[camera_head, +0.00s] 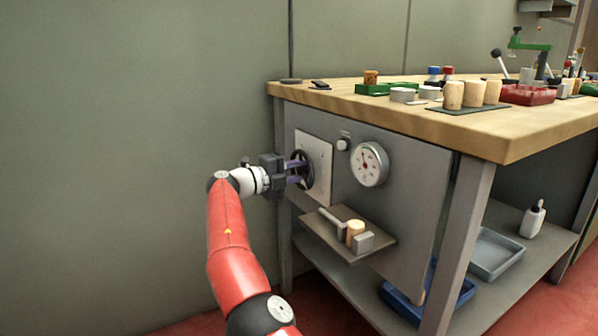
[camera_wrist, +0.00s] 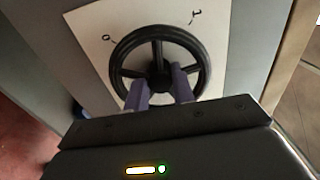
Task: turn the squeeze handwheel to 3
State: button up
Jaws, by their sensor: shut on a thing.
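The black squeeze handwheel (camera_head: 301,170) is mounted on a white dial plate (camera_head: 318,157) on the bench's grey side panel. In the wrist view the handwheel (camera_wrist: 121,51) shows its rim and spokes, with the marks 0 and 1 on the plate (camera_wrist: 92,22) beyond it. The lower part of the plate is hidden by my gripper, and no mark 3 is visible. My gripper (camera_head: 298,172) faces the wheel, and its purple fingers (camera_wrist: 163,88) are shut on it near the hub and lower spokes.
A round gauge with a red needle (camera_head: 368,164) and a small knob (camera_head: 343,142) sit right of the wheel. A small shelf (camera_head: 372,252) with a cork and blocks juts out below. The wooden bench top (camera_head: 420,118) holds corks and trays. The left wall side is clear.

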jog(key=shift+f, duration=0.1)
jog(key=o, duration=0.7)
jog(key=shift+a, duration=0.1)
jog(key=v, duration=0.7)
jog(key=shift+s+a, duration=0.2)
jog(key=shift+a, duration=0.05)
jog(key=shift+a, duration=0.1)
